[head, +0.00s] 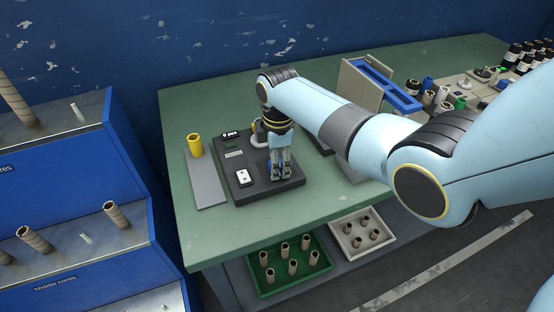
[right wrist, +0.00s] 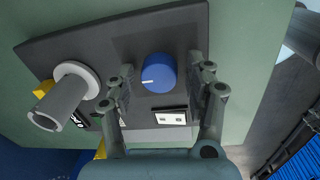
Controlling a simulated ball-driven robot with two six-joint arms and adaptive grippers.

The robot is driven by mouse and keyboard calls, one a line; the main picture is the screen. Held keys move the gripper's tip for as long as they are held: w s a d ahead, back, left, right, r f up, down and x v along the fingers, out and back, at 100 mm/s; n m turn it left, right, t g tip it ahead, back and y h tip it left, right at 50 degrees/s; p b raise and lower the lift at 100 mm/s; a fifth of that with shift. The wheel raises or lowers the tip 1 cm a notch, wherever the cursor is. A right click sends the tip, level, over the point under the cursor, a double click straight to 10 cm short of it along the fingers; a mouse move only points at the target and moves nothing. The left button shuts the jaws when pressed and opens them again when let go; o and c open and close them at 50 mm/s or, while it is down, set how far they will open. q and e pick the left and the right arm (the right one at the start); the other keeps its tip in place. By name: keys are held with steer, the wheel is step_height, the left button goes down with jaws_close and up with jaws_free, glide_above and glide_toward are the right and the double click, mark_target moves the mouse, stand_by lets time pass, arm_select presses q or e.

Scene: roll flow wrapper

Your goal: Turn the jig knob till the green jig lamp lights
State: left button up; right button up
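The jig is a black plate (head: 240,190) on the green bench. Its blue knob (right wrist: 158,73) has a white mark pointing left in the right wrist view. My right gripper (head: 281,172) points down over the right part of the plate. In the right wrist view its fingers (right wrist: 162,66) are open, one on each side of the knob, with gaps on both sides. In the head view the gripper mostly covers the knob. A small dark green patch (head: 230,143) sits below the counter display; I cannot tell whether it is a lamp. My left gripper is out of view.
A white switch block (head: 243,177) and a grey flanged spindle (right wrist: 65,95) are on the plate. A yellow cup (head: 195,145) stands on a grey strip to the left. A blue-topped stand (head: 385,82) and bottles are at the right. The bench's front left is clear.

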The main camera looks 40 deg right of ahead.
steer(key=c, duration=0.9)
steer(key=shift+r, duration=0.1)
steer(key=shift+m+p, duration=0.85)
steer(key=shift+m, duration=0.25)
steer(key=m+p, duration=0.1)
steer(key=m, duration=0.1)
steer(key=shift+m, duration=0.3)
steer(key=m+p, duration=0.1)
steer(key=m, duration=0.2)
steer(key=shift+a+m, duration=0.1)
steer(key=shift+m, duration=0.2)
steer(key=shift+m+g+p, duration=0.3)
steer(key=shift+m+p, duration=0.25)
steer(key=shift+m, duration=1.05)
